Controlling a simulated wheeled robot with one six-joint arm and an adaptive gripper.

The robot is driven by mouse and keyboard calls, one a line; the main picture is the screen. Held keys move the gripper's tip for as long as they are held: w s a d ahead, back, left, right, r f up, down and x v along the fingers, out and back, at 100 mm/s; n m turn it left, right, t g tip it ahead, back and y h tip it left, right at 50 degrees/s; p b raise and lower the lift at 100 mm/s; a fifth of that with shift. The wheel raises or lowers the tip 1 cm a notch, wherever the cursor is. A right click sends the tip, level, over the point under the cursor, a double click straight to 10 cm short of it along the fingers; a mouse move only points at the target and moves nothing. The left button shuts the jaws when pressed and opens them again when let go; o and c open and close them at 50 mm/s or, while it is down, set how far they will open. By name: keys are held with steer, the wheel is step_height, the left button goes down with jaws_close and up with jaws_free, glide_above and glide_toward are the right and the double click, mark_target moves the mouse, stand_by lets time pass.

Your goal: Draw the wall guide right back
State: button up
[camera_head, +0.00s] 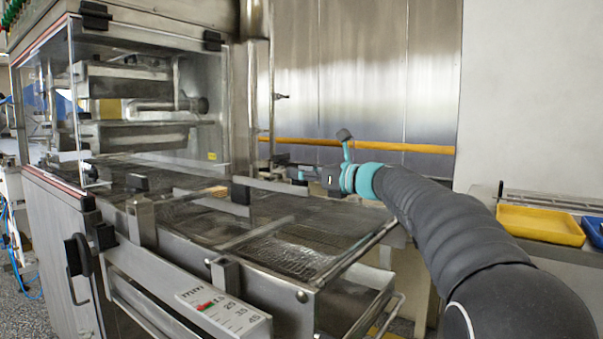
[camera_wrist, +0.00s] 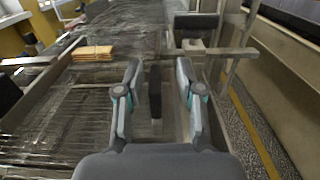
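My gripper (camera_wrist: 158,88) is open over the mesh belt's wall side. Its two fingers are apart in the wrist view. A dark upright grip (camera_wrist: 155,92), seemingly part of the wall guide, shows between them with a gap on each side; I cannot tell its depth. In the head view my gripper (camera_head: 302,174) is at the belt's far side, near the end of a pale metal rail (camera_head: 272,184) that looks like the wall guide. My wrist partly hides that area. The mesh belt (camera_head: 290,250) runs under a clear-sided machine hood.
A tan stack of flat pieces (camera_wrist: 92,52) lies on the mesh. A near-side rail has a black block (camera_head: 240,193). A millimetre scale (camera_head: 225,310) with a red pointer is on the front. A yellow tray (camera_head: 540,224) and a blue tray (camera_head: 594,231) stand at right.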

steer(key=v, duration=1.1)
steer(key=shift+s+d, duration=0.2)
steer(key=shift+d, duration=0.15)
